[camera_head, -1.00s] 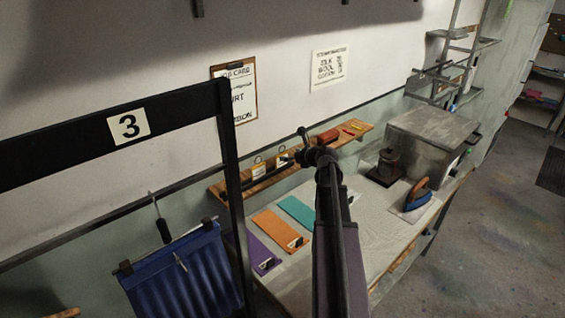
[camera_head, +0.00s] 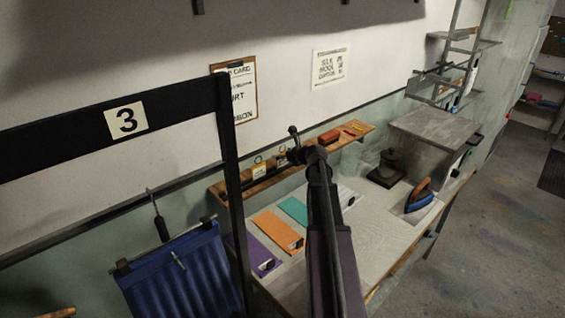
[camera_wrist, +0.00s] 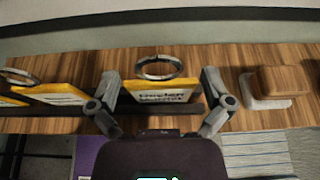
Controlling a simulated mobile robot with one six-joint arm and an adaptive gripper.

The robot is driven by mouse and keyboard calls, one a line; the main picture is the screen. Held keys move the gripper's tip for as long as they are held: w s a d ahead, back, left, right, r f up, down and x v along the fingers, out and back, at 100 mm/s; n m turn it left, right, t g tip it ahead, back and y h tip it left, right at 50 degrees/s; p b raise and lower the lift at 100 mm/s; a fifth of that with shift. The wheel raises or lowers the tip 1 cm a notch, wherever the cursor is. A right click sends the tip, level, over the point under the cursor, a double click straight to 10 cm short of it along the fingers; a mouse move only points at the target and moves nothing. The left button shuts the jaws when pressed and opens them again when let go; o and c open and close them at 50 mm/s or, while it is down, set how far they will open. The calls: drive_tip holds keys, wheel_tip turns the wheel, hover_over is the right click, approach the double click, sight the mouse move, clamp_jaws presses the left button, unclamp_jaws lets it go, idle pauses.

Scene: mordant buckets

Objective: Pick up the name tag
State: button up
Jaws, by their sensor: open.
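A yellow-edged name tag (camera_wrist: 165,93) with printed lettering and a metal ring on top stands on the wooden shelf, in the middle of the wrist view. My gripper (camera_wrist: 160,88) is open, one finger on each side of this tag, and nothing is clamped. In the head view one tag (camera_head: 259,171) shows on the shelf, left of my gripper (camera_head: 298,146).
The wooden shelf (camera_wrist: 230,58) runs along the wall. A wooden block on a pale base (camera_wrist: 268,103) sits right of my gripper. Below, the worktable (camera_head: 380,230) holds coloured cloths, an iron (camera_head: 418,198) and a grey box (camera_head: 425,140). A black frame marked 3 (camera_head: 228,150) stands at left.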

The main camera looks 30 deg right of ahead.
idle(0.3)
drive_tip(key=c, duration=0.6)
drive_tip(key=shift+r, duration=0.15)
wheel_tip(320, 180, up, 3)
drive_tip(key=p, duration=0.3)
drive_tip(key=s+d+r+p, duration=0.1)
drive_tip(key=s+p, duration=0.1)
drive_tip(key=s, duration=1.4)
drive_tip(key=shift+d+r, duration=0.35)
